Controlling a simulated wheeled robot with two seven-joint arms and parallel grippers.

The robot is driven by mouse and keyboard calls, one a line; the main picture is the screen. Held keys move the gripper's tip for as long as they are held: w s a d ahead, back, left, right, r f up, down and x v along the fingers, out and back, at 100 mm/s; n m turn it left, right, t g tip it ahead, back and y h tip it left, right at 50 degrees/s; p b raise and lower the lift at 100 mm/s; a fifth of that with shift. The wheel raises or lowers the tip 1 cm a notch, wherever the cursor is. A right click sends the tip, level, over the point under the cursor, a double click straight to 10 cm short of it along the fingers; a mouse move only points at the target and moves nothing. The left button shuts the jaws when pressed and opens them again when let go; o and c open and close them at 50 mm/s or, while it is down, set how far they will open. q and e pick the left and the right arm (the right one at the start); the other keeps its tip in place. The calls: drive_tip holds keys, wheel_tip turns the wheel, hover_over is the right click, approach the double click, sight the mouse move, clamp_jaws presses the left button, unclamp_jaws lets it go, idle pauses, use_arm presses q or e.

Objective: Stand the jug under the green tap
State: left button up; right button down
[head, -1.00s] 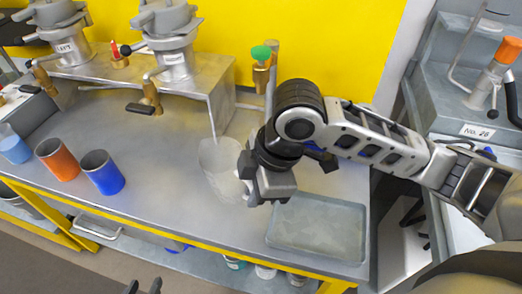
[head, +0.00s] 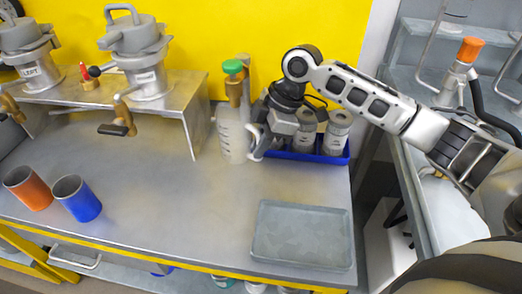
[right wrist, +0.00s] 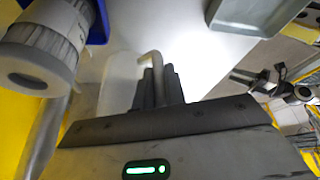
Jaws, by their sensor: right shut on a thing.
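The translucent white jug (head: 232,136) stands upright on the bench at the back, its top just below and in front of the brass tap (head: 237,92) with the green knob (head: 233,67). I cannot tell whether its base touches the bench. My right gripper (head: 264,140) is shut on the jug's handle, on the jug's right side. In the right wrist view the fingers (right wrist: 159,86) close around the pale handle, and part of the jug (right wrist: 122,80) shows behind. My left gripper is out of view.
A blue tray (head: 305,157) with grey-white canisters (head: 336,132) sits right behind my right gripper. A grey shallow tray (head: 302,235) lies at the front right. Orange (head: 28,188) and blue (head: 77,199) cups stand at left. The bench middle is clear.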

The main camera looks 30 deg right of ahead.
drive_tip(key=f, duration=0.3)
drive_tip(key=shift+w+d+f, duration=0.25)
drive_tip(key=shift+w+f, duration=0.05)
drive_tip(key=shift+w, duration=0.05)
drive_tip(key=c, duration=1.5)
unclamp_jaws()
drive_tip(key=shift+o, duration=0.2)
drive_tip(key=v, duration=1.2)
